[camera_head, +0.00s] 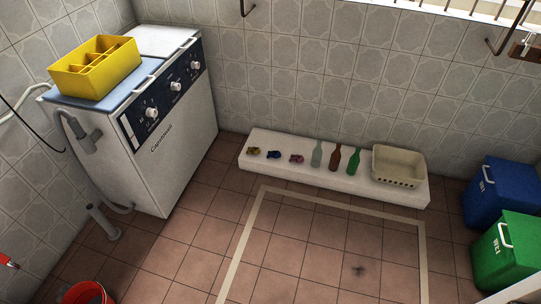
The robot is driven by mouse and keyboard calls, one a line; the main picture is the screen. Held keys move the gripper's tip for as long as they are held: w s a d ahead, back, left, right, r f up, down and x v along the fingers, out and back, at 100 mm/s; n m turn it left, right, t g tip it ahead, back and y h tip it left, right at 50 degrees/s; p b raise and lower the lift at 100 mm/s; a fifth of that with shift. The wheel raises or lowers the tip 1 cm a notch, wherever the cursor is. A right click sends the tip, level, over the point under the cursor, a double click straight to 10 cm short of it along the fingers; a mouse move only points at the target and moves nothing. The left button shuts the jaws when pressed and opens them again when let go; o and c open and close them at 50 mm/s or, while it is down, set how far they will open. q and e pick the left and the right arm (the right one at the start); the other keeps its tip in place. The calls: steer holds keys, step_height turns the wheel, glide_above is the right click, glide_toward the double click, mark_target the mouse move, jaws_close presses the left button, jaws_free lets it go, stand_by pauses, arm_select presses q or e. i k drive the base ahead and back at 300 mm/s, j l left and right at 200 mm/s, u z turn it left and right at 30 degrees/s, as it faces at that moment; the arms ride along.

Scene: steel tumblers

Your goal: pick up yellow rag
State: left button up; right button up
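A small crumpled yellowish cloth (254,151), which looks like the yellow rag, lies at the left end of a low white ledge (335,187) against the tiled back wall. A dark blue crumpled cloth (273,154) and a pinkish one (296,159) lie to its right in the same row, apart from it. Nothing touches or covers the yellowish cloth. Neither of my grippers can be made out in this view.
Several bottles (335,158) and a beige basket (398,168) stand further right on the ledge. A white washing machine (165,145) bears a yellow divided box (97,68). Blue (500,195) and green (510,250) bins stand right. A red bucket (85,293) is lower left.

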mark_target(255, 150)
steer(key=i+j+z, duration=0.1)
steer(key=i, duration=0.45)
steer(key=i+j, duration=0.25)
steer(key=i, duration=0.25)
steer(key=i+j+z, duration=0.15)
steer(key=i, duration=0.4)
steer(key=i+j+z, duration=0.1)
steer(key=i+j, duration=0.15)
steer(key=i, duration=0.3)
steer(key=i+j+z, duration=0.1)
steer(key=i+j, duration=0.2)
steer(key=i, duration=0.2)
